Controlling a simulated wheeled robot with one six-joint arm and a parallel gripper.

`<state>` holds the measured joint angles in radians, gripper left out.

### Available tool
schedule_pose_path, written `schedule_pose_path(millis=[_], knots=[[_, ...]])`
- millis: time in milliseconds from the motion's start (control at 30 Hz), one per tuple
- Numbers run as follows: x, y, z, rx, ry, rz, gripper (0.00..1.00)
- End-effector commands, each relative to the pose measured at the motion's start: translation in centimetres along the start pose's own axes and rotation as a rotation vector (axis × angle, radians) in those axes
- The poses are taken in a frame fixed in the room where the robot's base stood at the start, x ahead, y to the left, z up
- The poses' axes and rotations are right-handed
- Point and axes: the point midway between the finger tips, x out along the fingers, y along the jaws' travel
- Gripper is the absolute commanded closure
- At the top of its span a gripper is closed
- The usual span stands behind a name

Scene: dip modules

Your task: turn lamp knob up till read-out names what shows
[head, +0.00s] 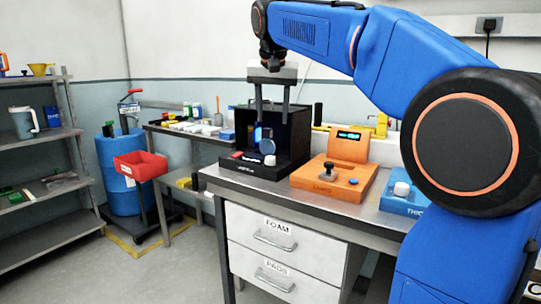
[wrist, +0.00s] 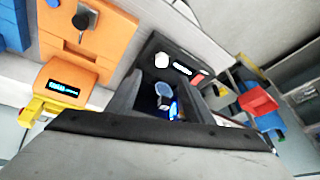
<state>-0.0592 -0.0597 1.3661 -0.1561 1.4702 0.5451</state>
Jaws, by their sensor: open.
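The black lamp box (head: 243,120) stands open-fronted on the bench, with a blue glow and a round blue-grey disc (head: 267,146) inside. A white knob (head: 270,160) sits on its front ledge, and also shows in the wrist view (wrist: 162,60). The orange unit (head: 334,186) to its right carries a small lit read-out (head: 349,135); its text is too small to read, and in the wrist view the read-out (wrist: 65,87) is also illegible.
A blue unit (head: 406,203) with a white knob stands right of the orange one. A yellow item (head: 381,126) is behind. A red bin (head: 140,165) and blue drum (head: 118,160) stand left. The bench has drawers (head: 272,236). Floor at front left is clear.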

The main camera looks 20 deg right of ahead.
Motion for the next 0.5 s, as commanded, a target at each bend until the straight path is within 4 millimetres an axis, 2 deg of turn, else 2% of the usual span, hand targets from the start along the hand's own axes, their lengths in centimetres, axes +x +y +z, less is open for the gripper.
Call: schedule_pose_path(millis=[100,267,500], knots=[[-0.2,-0.6,-1.1,0.017,0.001,0.004,0.53],[0.4,-0.7,-1.3,0.023,0.000,0.006,0.53],[3.8,-0.6,-1.2,0.022,-0.001,0.007,0.53]])
